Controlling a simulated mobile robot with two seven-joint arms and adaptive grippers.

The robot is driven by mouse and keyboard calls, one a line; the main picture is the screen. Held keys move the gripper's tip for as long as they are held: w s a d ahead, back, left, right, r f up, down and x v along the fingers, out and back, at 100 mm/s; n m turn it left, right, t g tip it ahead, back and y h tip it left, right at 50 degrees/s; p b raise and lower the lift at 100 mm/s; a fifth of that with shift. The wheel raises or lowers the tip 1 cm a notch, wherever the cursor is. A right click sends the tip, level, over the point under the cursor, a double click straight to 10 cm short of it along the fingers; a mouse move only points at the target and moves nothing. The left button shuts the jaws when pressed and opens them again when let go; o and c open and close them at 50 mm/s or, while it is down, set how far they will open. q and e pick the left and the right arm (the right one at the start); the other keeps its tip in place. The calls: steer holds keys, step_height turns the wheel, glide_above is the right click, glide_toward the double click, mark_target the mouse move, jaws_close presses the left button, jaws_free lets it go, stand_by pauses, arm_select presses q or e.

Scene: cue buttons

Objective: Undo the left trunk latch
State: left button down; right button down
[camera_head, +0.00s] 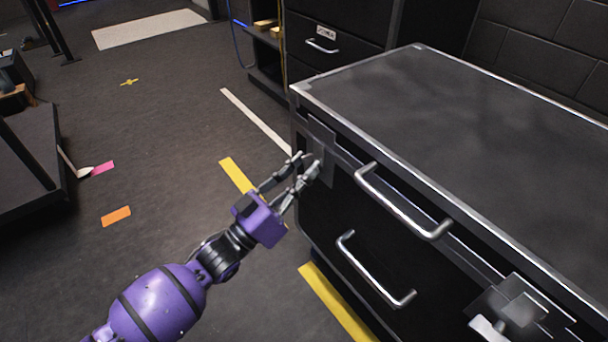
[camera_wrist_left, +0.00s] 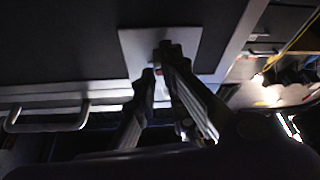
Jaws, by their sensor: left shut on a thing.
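The trunk (camera_head: 470,110) is a large black case with silver metal edges, and its lid is down. The left trunk latch (camera_head: 322,138) is a grey plate at the far left end of the trunk's front face. Its plate also shows in the left wrist view (camera_wrist_left: 133,42). My left gripper (camera_head: 312,164) reaches it from the left and is shut on the latch; the fingers hide the small part between them. In the left wrist view the fingertips (camera_wrist_left: 160,68) lie against the lower part of the plate. My right gripper is not in view.
A right latch (camera_head: 518,304) sits at the near end of the trunk's front. Two silver handles, an upper one (camera_head: 400,205) and a lower one (camera_head: 372,272), stick out between the latches. A dark drawer cabinet (camera_head: 340,30) stands behind. The floor at left is mostly clear.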

arm_select(q)
steer(key=shift+w+a+f+m+g+h, duration=0.1)
steer(key=shift+m+g+h, duration=0.1)
steer(key=shift+m, duration=0.35)
steer(key=shift+w+a+r+m+g+h, duration=0.1)
steer(key=shift+m+g, duration=0.1)
steer(key=shift+m, duration=0.3)
steer(key=shift+w+a+f+m+g+h, duration=0.1)
steer(key=shift+m+g, duration=0.1)
steer(key=shift+m, duration=0.35)
steer(key=shift+w+m, duration=0.1)
steer(key=shift+m, duration=0.2)
steer(key=c, duration=1.9)
jaws_free()
steer(key=shift+d, duration=0.1)
steer(key=v, duration=1.2)
